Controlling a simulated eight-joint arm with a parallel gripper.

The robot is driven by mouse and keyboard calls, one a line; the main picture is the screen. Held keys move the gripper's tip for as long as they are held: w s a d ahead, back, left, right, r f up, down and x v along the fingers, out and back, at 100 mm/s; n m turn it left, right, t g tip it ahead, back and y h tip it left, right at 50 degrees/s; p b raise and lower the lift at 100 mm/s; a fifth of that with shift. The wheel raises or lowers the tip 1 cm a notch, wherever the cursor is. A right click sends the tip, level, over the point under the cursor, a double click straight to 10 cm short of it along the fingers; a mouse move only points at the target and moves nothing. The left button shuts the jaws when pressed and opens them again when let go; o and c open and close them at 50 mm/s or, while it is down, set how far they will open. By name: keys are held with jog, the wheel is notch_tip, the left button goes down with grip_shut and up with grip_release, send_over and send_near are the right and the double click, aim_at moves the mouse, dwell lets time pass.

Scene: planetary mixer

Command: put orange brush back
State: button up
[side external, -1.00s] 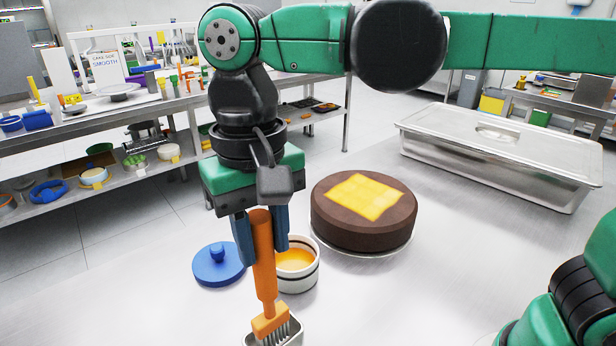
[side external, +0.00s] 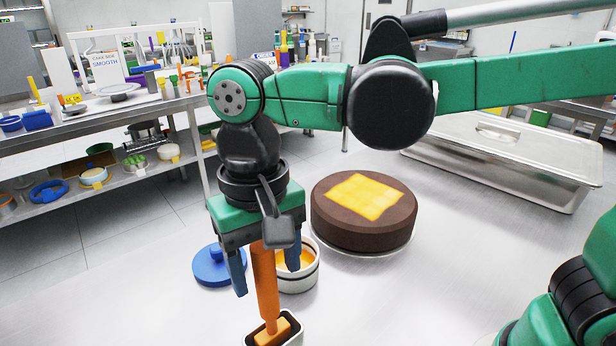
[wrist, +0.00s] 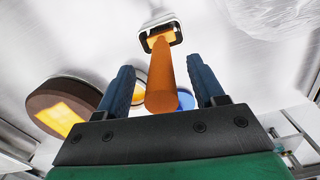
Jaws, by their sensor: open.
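The orange brush (side external: 265,290) stands nearly upright, head down, in a small white, dark-lined holder (side external: 298,337) at the bottom of the side view. Its bristles are hidden inside. My gripper (side external: 266,274) is open, its two blue fingers spread on either side of the brush handle with gaps. The handle's top end is close under the palm. The wrist view shows the brush handle (wrist: 162,80) between the open fingers, with its head in the holder (wrist: 147,23).
A white pot (side external: 301,281) with orange contents stands just behind the brush. Its blue lid (side external: 215,268) lies left of it. A brown cake (side external: 337,222) with a yellow patch is behind right. A lidded steel pan (side external: 500,160) lies at the back right.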

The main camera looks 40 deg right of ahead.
jog(key=r, duration=1.1)
jog(key=shift+w+r, duration=0.3)
jog(key=shift+r, duration=0.1)
jog(key=shift+w+d+r, duration=0.1)
jog(key=shift+d, duration=0.1)
jog(key=d+f+n+t, duration=0.1)
jog(key=d+f+t, duration=0.6)
jog(key=d+f, duration=0.7)
jog(key=d, duration=0.3)
jog(key=shift+w+d+f+n+t, duration=0.15)
jog(key=shift+d+f+n+t, duration=0.25)
